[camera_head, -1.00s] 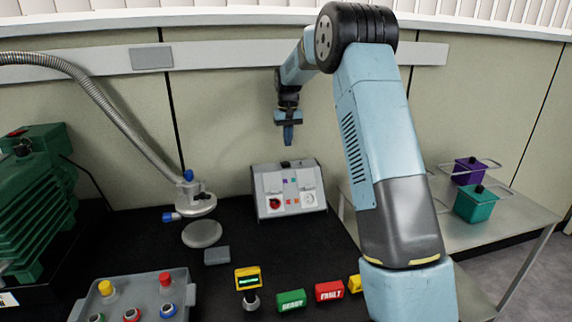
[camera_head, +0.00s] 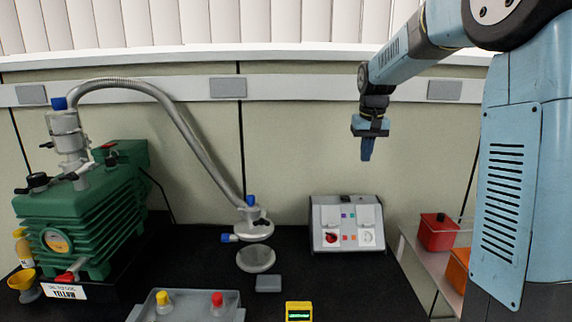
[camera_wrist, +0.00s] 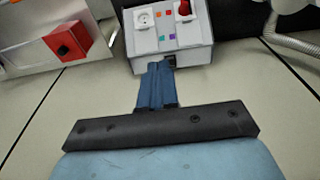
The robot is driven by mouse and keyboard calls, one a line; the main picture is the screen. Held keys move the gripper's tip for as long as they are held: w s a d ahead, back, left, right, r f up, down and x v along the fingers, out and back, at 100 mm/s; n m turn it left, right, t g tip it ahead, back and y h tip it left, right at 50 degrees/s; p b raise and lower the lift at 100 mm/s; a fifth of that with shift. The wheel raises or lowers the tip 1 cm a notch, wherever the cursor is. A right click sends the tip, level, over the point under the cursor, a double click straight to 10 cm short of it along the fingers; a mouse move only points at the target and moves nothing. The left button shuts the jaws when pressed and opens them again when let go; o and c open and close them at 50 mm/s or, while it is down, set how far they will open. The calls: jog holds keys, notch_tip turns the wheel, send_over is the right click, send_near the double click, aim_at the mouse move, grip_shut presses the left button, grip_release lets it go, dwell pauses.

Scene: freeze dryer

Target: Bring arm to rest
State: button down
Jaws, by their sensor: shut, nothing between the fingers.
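My gripper (camera_head: 367,150) hangs from my blue arm in the head view, pointing down. It is shut and empty, in front of the beige wall panel and above the grey socket box (camera_head: 346,224). In the wrist view my gripper (camera_wrist: 155,75) shows its blue fingers together, pointing towards the socket box (camera_wrist: 168,32). The gap between the fingertips and the box cannot be judged well, but in the head view they stand clearly above it.
A green pump (camera_head: 85,225) with a curved metal hose (camera_head: 180,125) stands at the left. A red box (camera_head: 438,232) and an orange box (camera_head: 459,268) sit on the right side table. A grey button panel (camera_head: 165,312) and yellow display (camera_head: 299,311) are at the front.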

jog(key=s+r+t, duration=0.1)
jog(key=s+r, duration=0.1)
jog(key=s, duration=0.8)
jog(key=s+r+t, duration=0.1)
jog(key=s+r, duration=0.1)
jog(key=s, duration=0.8)
jog(key=s+f+t, duration=0.1)
jog(key=s+f, duration=0.1)
jog(key=s, duration=0.5)
jog(key=s+f, duration=0.2)
jog(key=s, duration=0.5)
jog(key=shift+s+d+f+t, duration=0.25)
jog(key=shift+s+f+t, duration=0.05)
jog(key=shift+t, duration=0.1)
